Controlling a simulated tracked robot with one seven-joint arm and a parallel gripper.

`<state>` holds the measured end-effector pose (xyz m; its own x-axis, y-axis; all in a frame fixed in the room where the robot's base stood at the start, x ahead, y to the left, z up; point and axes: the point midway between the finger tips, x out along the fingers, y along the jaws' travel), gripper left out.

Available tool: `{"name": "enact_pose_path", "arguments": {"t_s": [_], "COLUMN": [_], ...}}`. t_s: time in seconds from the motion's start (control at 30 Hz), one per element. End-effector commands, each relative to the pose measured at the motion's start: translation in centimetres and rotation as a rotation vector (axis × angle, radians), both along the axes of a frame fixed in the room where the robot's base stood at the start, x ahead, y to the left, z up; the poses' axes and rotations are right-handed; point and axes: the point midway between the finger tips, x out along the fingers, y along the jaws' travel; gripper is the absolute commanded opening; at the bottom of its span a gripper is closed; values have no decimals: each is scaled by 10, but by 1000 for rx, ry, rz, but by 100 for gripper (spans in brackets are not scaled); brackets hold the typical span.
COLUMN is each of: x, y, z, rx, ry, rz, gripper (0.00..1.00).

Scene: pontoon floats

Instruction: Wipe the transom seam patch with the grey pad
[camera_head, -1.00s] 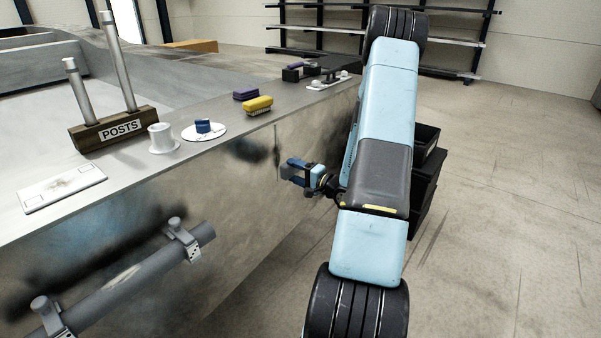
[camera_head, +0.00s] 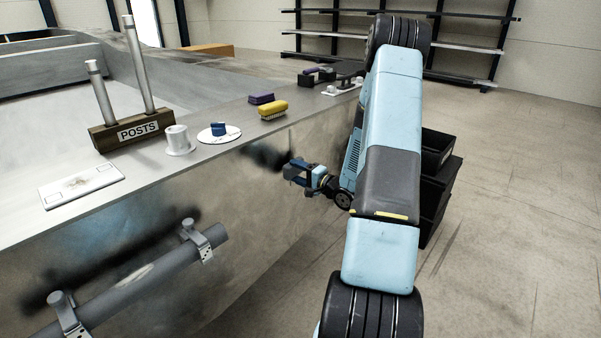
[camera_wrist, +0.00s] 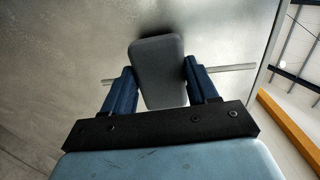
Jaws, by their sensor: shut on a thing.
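My gripper (camera_head: 292,172) is beside the metal side wall, by a dark smudged patch (camera_head: 262,155) on that wall. In the wrist view my gripper (camera_wrist: 160,72) is shut on the grey pad (camera_wrist: 158,78), a rounded block between its two blue fingers. A dark smudge (camera_wrist: 155,29) shows on the metal just past the pad's far edge. I cannot tell whether the pad touches the wall. In the head view the pad is too small to make out clearly.
On the ledge are a white card (camera_head: 80,187), a POSTS block (camera_head: 135,131), a white spool (camera_head: 178,141), a white disc (camera_head: 206,136) with a blue piece, and yellow (camera_head: 273,109) and purple (camera_head: 261,98) brushes. A clamped pipe (camera_head: 150,275) runs along the wall. Black bins (camera_head: 437,180) stand right.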

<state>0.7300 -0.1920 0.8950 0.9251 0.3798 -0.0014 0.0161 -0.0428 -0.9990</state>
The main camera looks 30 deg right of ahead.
Motion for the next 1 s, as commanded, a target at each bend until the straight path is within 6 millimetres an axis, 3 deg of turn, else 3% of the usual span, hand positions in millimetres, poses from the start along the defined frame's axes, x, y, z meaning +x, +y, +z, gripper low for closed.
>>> {"name": "enact_pose_path", "arguments": {"t_s": [1.0], "x": [10], "y": [3], "z": [0], "rx": [0], "ry": [0], "rz": [-2], "gripper": [25]}}
